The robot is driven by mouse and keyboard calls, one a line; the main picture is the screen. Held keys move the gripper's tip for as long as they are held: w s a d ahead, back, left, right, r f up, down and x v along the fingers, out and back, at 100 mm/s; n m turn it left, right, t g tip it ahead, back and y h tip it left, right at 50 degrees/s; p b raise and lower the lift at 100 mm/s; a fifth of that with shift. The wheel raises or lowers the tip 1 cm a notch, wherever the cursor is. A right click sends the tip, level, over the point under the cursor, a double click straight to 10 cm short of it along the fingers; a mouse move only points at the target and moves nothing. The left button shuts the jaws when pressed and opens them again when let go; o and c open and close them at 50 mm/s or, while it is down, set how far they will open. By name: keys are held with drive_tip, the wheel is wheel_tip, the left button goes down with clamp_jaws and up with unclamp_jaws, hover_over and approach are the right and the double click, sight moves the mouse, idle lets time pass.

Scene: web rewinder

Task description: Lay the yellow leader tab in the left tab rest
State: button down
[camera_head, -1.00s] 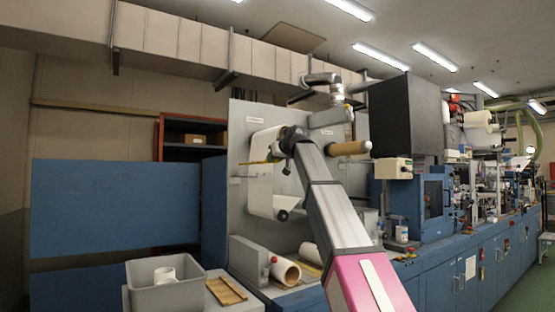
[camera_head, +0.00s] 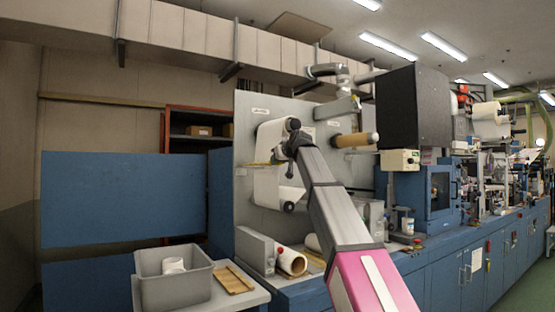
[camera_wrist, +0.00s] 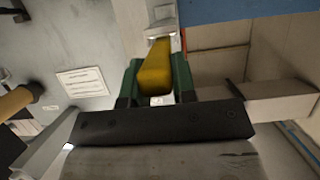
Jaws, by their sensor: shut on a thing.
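The yellow leader tab (camera_wrist: 156,68) is between the green fingers of my gripper (camera_wrist: 156,84) in the wrist view, and the gripper is shut on it. Its far end points at a small pale metal bracket (camera_wrist: 163,33), which may be the left tab rest; I cannot tell whether they touch. In the head view the tab (camera_head: 259,164) is a thin yellow strip in front of the grey panel, left of my wrist. A small bracket (camera_head: 240,172) sticks out at the panel's left edge near it. My arm hides the fingers there.
A white web (camera_head: 268,190) runs between rollers on the grey panel (camera_head: 248,115). A brown core (camera_head: 355,140) sticks out to the right. Below are a grey bin (camera_head: 175,290), a wooden tray (camera_head: 233,279) and a white roll (camera_head: 292,262). A blue panel (camera_head: 120,200) stands left.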

drive_tip(key=c, duration=0.8)
unclamp_jaws()
drive_tip(key=shift+c, duration=0.2)
